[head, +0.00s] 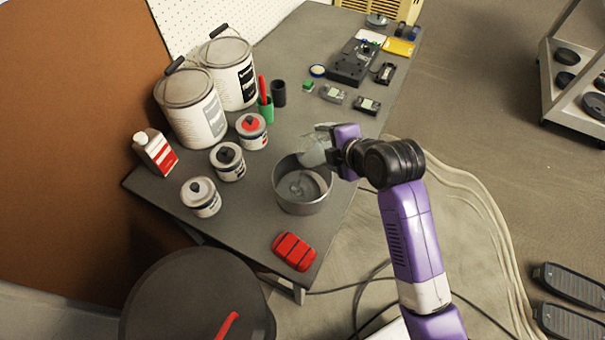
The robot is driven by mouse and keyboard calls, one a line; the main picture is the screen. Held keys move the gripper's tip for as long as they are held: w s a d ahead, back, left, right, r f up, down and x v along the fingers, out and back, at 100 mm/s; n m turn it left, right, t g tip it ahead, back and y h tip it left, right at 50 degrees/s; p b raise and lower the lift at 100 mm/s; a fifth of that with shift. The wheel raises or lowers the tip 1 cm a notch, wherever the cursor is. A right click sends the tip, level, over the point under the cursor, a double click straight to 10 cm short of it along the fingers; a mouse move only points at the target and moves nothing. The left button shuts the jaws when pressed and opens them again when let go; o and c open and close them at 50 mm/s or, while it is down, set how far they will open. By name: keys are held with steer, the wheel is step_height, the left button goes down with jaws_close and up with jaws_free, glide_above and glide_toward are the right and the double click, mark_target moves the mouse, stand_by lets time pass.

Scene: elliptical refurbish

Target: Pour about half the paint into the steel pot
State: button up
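The steel pot (280,193) stands on the near part of the workbench, with grey paint (300,186) showing on its floor. My gripper (327,151) reaches in from the right, above the pot's far rim. It appears shut on a small clear cup (312,152) that looks tilted over the pot, with greyish contents. The cup's outline is partly hidden by the gripper fingers. I cannot tell how much paint is left in the cup, or whether a stream is falling.
Three small paint cans (201,197) and two large pails (190,112) stand left of the pot on the workbench (240,215). A white-and-red bottle (155,152) is at the left edge. A red block (294,252) lies near the front corner. Electronics (348,68) fill the far end.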

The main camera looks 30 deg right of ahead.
steer(key=shift+w+d+r+m+y+p, duration=0.15)
steer(key=shift+d+r+m+y+p, duration=0.2)
steer(key=shift+r+p, duration=0.55)
steer(key=shift+f+y+p, duration=0.3)
steer(key=shift+f+y, duration=0.15)
steer(key=shift+f, duration=0.05)
steer(key=shift+f+m, duration=0.25)
steer(key=shift+f, duration=0.1)
steer(key=shift+d+f+g+y, duration=0.2)
steer(key=shift+g+y, duration=0.1)
steer(key=shift+y, duration=0.1)
steer(key=shift+r+m+y+p, duration=0.6)
steer(key=shift+r+y+p, duration=0.1)
steer(key=shift+r+p, duration=0.25)
steer(key=shift+f, duration=0.1)
